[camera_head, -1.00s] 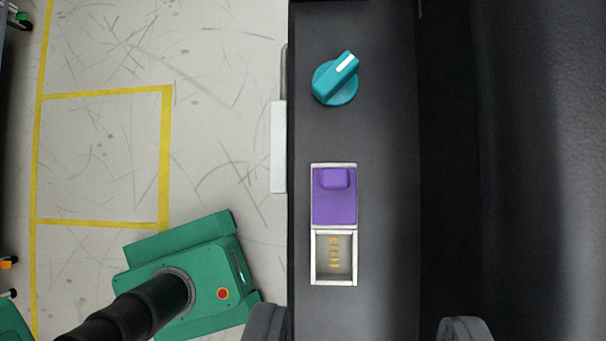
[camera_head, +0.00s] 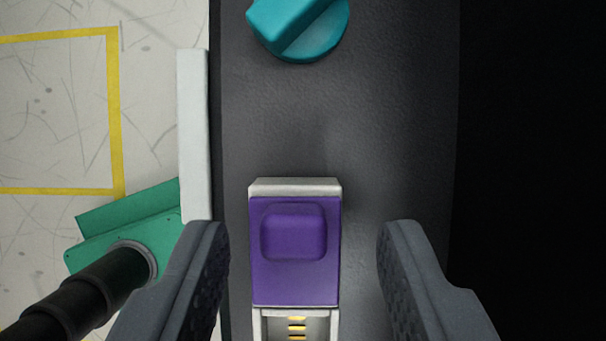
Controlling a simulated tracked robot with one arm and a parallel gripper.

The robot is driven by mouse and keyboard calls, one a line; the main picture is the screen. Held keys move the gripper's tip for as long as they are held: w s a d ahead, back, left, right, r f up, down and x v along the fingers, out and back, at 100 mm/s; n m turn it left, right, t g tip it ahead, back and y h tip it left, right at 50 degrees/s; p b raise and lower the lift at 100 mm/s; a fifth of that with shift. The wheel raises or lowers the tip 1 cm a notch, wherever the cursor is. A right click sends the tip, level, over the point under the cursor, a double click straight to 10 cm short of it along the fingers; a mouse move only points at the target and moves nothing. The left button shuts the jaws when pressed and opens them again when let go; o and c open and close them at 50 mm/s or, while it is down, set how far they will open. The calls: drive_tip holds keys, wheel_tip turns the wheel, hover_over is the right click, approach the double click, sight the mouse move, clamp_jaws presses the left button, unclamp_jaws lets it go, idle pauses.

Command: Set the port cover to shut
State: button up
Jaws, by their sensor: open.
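The port cover (camera_head: 294,283) is a purple sliding plate with a raised grip block (camera_head: 293,233). It sits in a pale frame (camera_head: 294,187) on the dark dashboard panel. Below the cover in the picture, the port (camera_head: 297,326) shows uncovered, with gold contacts inside; its lower part is cut off by the picture edge. My gripper (camera_head: 303,235) is open. One finger is to the left of the cover and one to the right, with gaps on both sides. Neither finger appears to touch the cover.
A teal knob (camera_head: 310,38) stands on the panel above the cover. A pale bar (camera_head: 194,130) runs along the panel's left edge. The scuffed floor with yellow lines (camera_head: 117,110) lies beyond it. The panel between knob and cover is clear.

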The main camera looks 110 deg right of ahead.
drive_tip(key=shift+w+a+f, duration=0.1)
drive_tip(key=shift+a+f, duration=0.15)
drive_tip(key=shift+f, duration=0.45)
drive_tip(key=shift+r, duration=0.1)
clamp_jaws()
